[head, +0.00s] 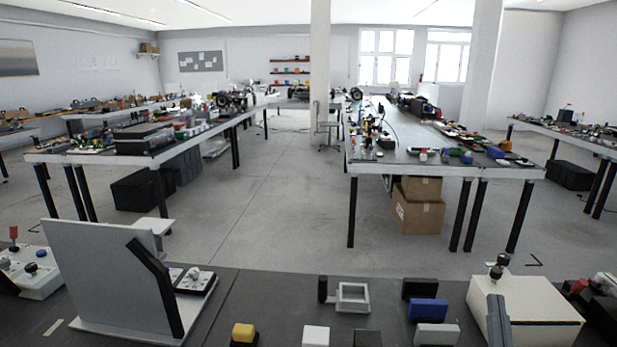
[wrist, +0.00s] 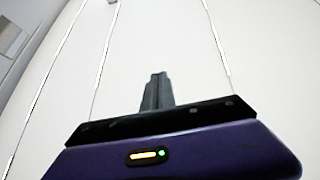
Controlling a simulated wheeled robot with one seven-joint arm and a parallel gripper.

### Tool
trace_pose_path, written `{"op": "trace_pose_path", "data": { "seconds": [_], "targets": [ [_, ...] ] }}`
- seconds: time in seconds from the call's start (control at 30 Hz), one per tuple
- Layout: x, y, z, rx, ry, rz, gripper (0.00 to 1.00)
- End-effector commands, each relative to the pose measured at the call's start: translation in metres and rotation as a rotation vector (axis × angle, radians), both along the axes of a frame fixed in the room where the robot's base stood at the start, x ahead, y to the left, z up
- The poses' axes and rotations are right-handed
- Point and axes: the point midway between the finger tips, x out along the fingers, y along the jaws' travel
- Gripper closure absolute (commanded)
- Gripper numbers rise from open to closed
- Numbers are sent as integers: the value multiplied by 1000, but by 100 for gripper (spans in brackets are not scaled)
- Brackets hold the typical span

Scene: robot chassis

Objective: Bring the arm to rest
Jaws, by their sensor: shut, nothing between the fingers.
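My gripper (wrist: 157,78) shows in the wrist view, with its two dark fingers pressed together and nothing between them. Its dark palm bar and purple housing fill the bottom of that view. I cannot make out my arm or gripper in the head view.
The near dark bench (head: 280,300) holds a grey panel (head: 100,275) with a black handle, a grey square frame (head: 353,297), a blue block (head: 428,309) and a cream box (head: 540,305). Open floor (head: 270,215) lies beyond, between worktables.

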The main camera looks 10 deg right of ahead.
Motion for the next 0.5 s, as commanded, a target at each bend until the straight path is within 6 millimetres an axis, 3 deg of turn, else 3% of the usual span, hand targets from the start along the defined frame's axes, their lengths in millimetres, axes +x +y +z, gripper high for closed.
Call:
{"op": "trace_pose_path", "data": {
  "seconds": [0.2, 0.5],
  "targets": [
    [-59, 59, -42, -26, 189, 148, 100],
    [-154, 132, -82, 5, 436, 299, 100]
  ]
}}
